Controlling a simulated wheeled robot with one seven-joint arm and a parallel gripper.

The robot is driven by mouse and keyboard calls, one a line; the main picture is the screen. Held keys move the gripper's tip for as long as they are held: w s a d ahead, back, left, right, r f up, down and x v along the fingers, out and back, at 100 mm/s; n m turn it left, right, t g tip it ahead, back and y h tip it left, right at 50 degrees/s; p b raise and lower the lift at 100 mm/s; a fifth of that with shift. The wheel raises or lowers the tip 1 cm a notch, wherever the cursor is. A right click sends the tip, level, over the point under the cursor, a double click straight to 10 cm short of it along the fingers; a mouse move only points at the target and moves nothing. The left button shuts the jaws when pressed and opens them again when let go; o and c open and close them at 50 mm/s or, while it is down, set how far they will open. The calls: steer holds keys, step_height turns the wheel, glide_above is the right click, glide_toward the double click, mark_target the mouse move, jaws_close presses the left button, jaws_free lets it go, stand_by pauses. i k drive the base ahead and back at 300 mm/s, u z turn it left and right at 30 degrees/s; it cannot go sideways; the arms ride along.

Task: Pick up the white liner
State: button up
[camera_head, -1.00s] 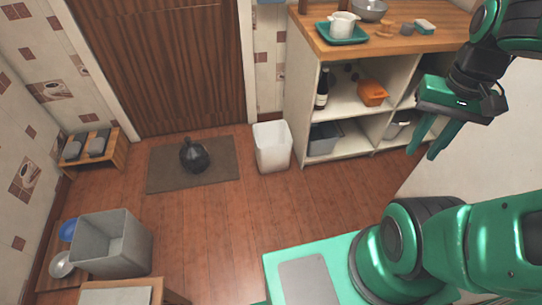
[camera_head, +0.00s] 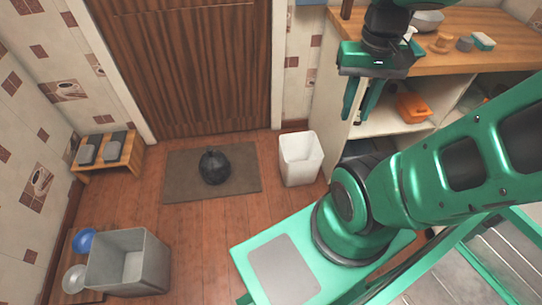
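I cannot clearly pick out a white liner. A white open-topped bin (camera_head: 300,160) stands on the floor right of the door mat, and I cannot tell whether a liner is inside it. A grey open bin (camera_head: 150,275) stands at the lower left with a pale patch on its inside bottom. My gripper (camera_head: 355,118) points down in front of the counter shelves, right of and above the white bin in the picture.
A black tied bag (camera_head: 214,167) sits on the brown mat (camera_head: 185,185) before the door. A low wooden bench (camera_head: 130,162) holds grey shoes at the left. The wooden counter (camera_head: 460,55) and its shelves stand at the right. The middle floor is clear.

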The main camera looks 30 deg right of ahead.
mark_target(300, 154)
steer(key=i, duration=1.2)
steer(key=z, duration=0.25)
